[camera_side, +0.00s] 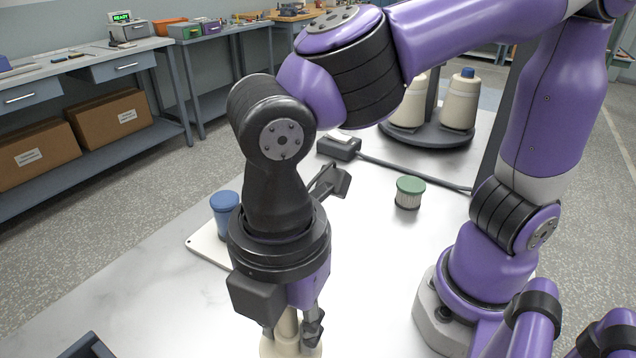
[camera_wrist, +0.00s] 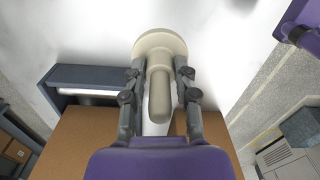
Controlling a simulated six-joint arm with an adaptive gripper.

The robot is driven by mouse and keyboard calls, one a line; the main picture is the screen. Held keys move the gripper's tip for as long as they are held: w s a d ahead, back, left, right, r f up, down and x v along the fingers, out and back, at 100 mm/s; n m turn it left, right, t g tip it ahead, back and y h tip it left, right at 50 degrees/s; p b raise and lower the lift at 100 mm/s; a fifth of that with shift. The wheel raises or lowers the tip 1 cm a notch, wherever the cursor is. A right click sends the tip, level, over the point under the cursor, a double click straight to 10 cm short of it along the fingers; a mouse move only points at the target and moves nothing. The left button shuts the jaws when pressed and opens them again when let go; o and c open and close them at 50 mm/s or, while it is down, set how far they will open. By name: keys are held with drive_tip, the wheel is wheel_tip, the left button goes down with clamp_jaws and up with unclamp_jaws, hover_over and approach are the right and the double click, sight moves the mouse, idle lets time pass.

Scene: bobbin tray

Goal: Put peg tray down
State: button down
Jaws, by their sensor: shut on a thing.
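The peg tray (camera_side: 287,325) is a cream round base with an upright peg, low in the side view and partly hidden behind my gripper. In the wrist view its disc (camera_wrist: 145,43) and rounded peg (camera_wrist: 159,100) show between the fingers. My gripper (camera_side: 300,328) points down and is shut on the peg; its fingers (camera_wrist: 158,82) lie on both sides of it in the wrist view. The base is cut off by the lower edge of the side view, so I cannot tell whether it touches the table.
A blue-topped bobbin (camera_side: 224,212) stands on a white board (camera_side: 204,243). A green-topped bobbin (camera_side: 409,192) stands right of my gripper. A dark stand (camera_side: 428,136) with cream cones is behind. A dark tray (camera_side: 86,346) is at lower left, with bare table between.

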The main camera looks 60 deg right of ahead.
drive_tip(key=s, duration=0.1)
drive_tip(key=s+n, duration=0.1)
drive_tip(key=s, duration=0.1)
drive_tip(key=shift+a+f, duration=0.15)
drive_tip(key=shift+a, duration=0.2)
drive_tip(key=shift+w+d+f, duration=0.1)
drive_tip(key=shift+w+f, duration=0.15)
drive_tip(key=w+d+f, duration=0.1)
drive_tip(key=w+f, duration=0.1)
drive_tip(key=w, duration=0.1)
drive_tip(key=w+d+f, duration=0.1)
drive_tip(key=w+f, duration=0.1)
drive_tip(key=w, duration=0.1)
drive_tip(key=w+d+f, duration=0.1)
drive_tip(key=w+f, duration=0.1)
drive_tip(key=w, duration=0.2)
drive_tip(key=shift+d+f, duration=0.3)
drive_tip(key=shift+d, duration=0.05)
drive_tip(key=shift+f, duration=1.9)
drive_tip(key=shift+f, duration=0.2)
drive_tip(key=c, duration=0.6)
unclamp_jaws()
